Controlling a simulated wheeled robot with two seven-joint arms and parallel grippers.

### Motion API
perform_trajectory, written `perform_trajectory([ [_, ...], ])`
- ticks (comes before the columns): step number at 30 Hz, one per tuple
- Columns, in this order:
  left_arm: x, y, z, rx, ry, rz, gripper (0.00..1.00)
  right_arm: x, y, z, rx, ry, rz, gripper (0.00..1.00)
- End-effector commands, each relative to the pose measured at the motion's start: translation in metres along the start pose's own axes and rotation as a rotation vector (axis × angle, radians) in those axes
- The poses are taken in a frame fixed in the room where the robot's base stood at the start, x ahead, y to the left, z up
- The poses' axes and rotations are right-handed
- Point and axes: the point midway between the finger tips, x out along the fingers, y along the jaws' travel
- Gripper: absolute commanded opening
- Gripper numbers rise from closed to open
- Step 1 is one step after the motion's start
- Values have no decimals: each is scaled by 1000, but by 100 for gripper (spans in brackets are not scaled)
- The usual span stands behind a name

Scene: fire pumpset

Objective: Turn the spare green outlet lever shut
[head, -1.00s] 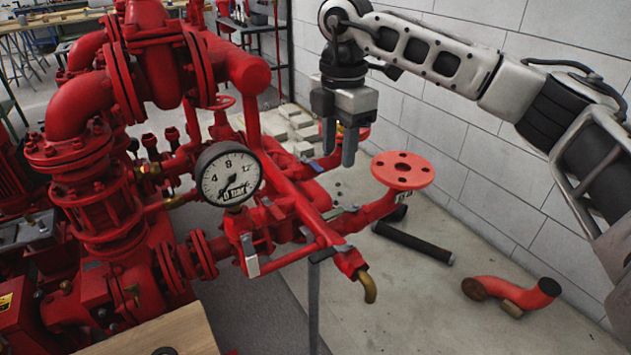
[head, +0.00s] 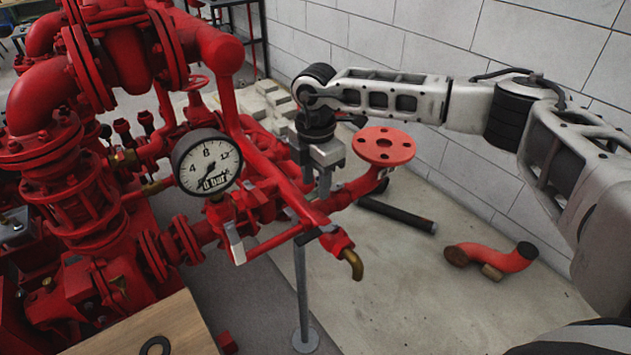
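I cannot make out a green lever in the head view. A pale grey lever (head: 235,243) hangs below the gauge on the red pipework, and a grey-blue lever (head: 308,236) sits on the pipe with the brass spout (head: 352,264). My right gripper (head: 316,178) points down behind the front red pipe, left of the round red flange (head: 384,146). Its fingers look apart, with a gap between them. The pipework partly hides what lies at the fingertips, so contact is unclear. My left gripper is not in view.
A pressure gauge (head: 206,162) stands in front, left of the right gripper. A grey post (head: 303,300) rises from the floor below the pipe. A black tube (head: 398,215) and a red elbow pipe (head: 492,259) lie on the floor. A block wall (head: 440,40) stands behind.

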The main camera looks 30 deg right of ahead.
Motion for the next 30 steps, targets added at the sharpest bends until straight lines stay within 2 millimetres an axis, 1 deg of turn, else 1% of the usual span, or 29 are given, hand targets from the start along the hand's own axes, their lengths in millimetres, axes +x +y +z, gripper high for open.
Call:
perform_trajectory([
  [1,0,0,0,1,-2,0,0,5,0,0,-1,0,-1,39],
  [4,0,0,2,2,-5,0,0,11,0,0,-1,-1,-1,39],
  [13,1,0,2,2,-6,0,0,13,0,0,-1,0,1,39],
  [14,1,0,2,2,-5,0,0,13,0,0,-1,0,0,34],
  [15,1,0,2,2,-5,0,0,13,0,0,-1,0,0,22],
  [17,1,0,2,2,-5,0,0,13,0,0,-1,0,0,6],
  [18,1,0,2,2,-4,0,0,13,0,0,-1,0,0,0],
  [25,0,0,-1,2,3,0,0,13,0,-2,-11,0,0,0],
  [30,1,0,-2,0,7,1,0,13,2,-9,-70,0,0,0],
])
